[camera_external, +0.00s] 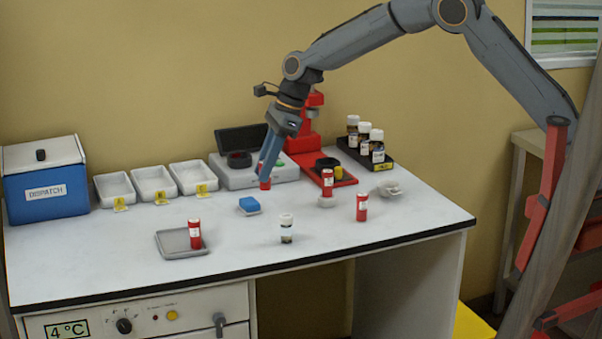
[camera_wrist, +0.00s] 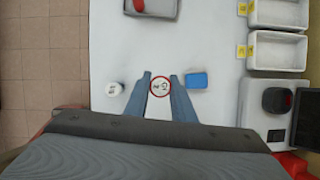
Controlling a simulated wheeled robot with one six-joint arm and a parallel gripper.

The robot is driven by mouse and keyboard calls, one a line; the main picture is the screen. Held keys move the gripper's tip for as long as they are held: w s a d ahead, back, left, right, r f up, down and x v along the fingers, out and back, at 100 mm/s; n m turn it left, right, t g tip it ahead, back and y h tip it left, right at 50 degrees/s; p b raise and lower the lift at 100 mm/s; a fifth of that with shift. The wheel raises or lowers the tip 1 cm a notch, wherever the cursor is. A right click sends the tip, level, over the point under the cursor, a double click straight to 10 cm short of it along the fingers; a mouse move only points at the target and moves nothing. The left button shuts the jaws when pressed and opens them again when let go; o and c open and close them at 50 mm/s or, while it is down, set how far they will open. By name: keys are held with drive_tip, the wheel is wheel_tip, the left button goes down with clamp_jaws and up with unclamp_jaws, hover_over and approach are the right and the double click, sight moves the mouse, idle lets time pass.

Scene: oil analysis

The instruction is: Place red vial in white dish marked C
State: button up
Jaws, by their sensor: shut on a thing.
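My gripper (camera_external: 266,173) is shut on a red vial (camera_external: 265,184) and holds it over the table, in front of the grey scale. In the wrist view the vial (camera_wrist: 161,86) shows end-on as a red ring with a pale middle, between the fingertips (camera_wrist: 160,77). Three white dishes stand in a row along the back left: left (camera_external: 114,188), middle (camera_external: 154,184) and right (camera_external: 193,177). Each has a small yellow marker in front; I cannot read the letters surely. The visible insides of the dishes look empty. The wrist view shows two dishes (camera_wrist: 277,51).
A grey tray (camera_external: 175,250) holds another red vial (camera_external: 195,234). More red vials (camera_external: 361,207) stand at right. A blue block (camera_external: 249,204) and white-capped vial (camera_external: 287,228) stand mid-table. A blue dispatch box (camera_external: 45,178) is left of the dishes. The front left table is clear.

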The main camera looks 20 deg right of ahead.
drive_tip(key=shift+m, duration=0.3)
drive_tip(key=w+d, duration=0.2)
drive_tip(key=d, duration=0.4)
drive_tip(key=w+d, duration=0.2)
drive_tip(key=d, duration=0.5)
drive_tip(key=w+d, duration=0.2)
drive_tip(key=d, duration=0.4)
drive_tip(key=shift+w+d+r+b, duration=0.1)
drive_tip(key=shift+d+r+b, duration=0.1)
drive_tip(key=shift+b, duration=0.2)
hover_over(390, 191)
drive_tip(key=w, duration=0.4)
drive_tip(key=shift+d+f+p, duration=0.25)
drive_tip(key=shift+d+f, duration=0.05)
drive_tip(key=shift+f, duration=1.35)
drive_tip(key=shift+d+f+p, duration=0.25)
drive_tip(key=shift+d+f, duration=0.05)
drive_tip(key=shift+f, duration=1.35)
drive_tip(key=shift+d+f+p, duration=0.25)
drive_tip(key=shift+d+f, duration=0.05)
drive_tip(key=shift+f, duration=1.35)
drive_tip(key=shift+f, duration=0.15)
drive_tip(key=o, duration=1)
